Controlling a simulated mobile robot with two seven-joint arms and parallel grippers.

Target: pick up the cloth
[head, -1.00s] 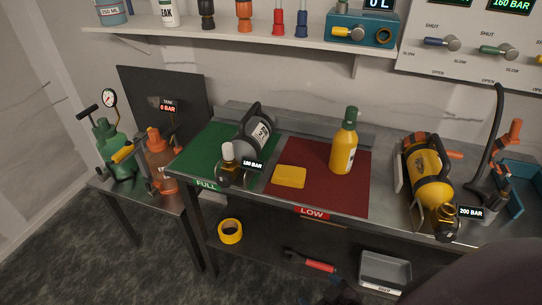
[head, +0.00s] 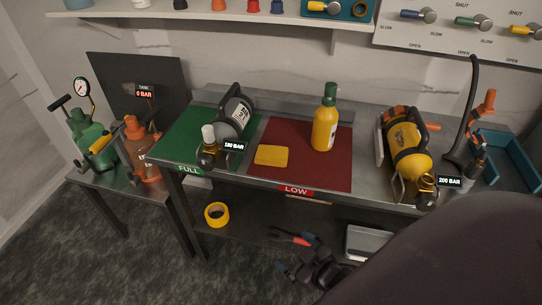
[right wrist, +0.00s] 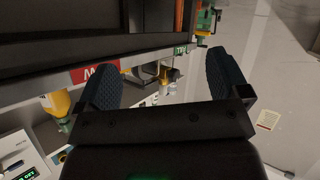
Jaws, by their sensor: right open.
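The cloth (head: 271,156) is a flat, folded yellow piece lying on the red mat (head: 320,172) marked LOW, left of a yellow bottle with a green cap (head: 325,122). My right gripper (head: 294,253) is low in front of the bench, below the cloth's level and apart from it. In the right wrist view the right gripper (right wrist: 165,77) is open, with nothing between its two dark blue fingers. I cannot make out the cloth in that view. My left gripper is not in view.
The lower shelf holds yellow tape (head: 216,214) and a grey tray (head: 368,243). The bench's front edge lies between gripper and cloth.

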